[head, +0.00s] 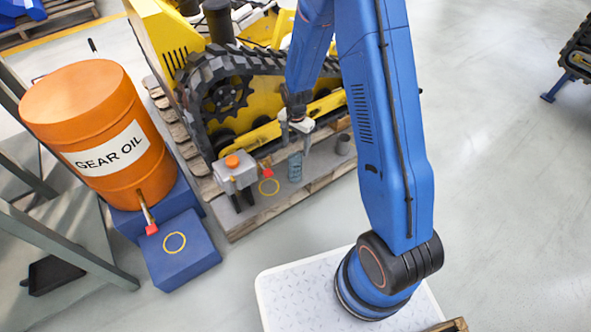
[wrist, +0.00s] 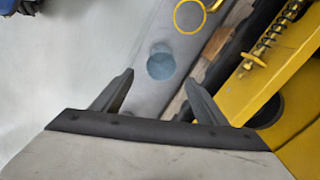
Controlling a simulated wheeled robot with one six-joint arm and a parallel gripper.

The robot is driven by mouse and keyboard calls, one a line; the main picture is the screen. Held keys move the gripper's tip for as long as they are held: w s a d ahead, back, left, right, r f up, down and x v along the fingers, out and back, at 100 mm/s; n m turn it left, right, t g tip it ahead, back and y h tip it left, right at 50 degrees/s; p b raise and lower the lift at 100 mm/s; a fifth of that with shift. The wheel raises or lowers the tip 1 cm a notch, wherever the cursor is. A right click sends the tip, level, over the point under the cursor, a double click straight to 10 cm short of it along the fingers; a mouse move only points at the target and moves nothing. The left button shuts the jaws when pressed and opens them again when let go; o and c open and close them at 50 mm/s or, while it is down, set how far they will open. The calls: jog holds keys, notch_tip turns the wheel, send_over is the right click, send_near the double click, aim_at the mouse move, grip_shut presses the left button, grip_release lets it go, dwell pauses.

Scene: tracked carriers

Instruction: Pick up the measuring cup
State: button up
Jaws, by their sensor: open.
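The measuring cup looks like a small blue-grey see-through cylinder. It stands upright on the grey top of the pallet (head: 246,216) in front of the yellow tracked machine, where the head view shows the cup (head: 294,168). In the wrist view the cup (wrist: 160,65) appears from above, ahead of and between the fingertips. My gripper (head: 296,143) is open, pointing down above the cup, with nothing between its fingers. The fingers of my gripper (wrist: 158,84) look apart from the cup. Nothing hides the cup in the wrist view.
The yellow tracked machine (head: 262,112) rises close behind the cup. A small dark cup (head: 343,144) is to the right. An orange gear oil drum (head: 105,130) stands farther left.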

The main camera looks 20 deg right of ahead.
aim_at(295, 165)
notch_tip(295, 165, down, 14)
jog(key=shift+a+r, duration=0.15)
jog(key=c, duration=1.2)
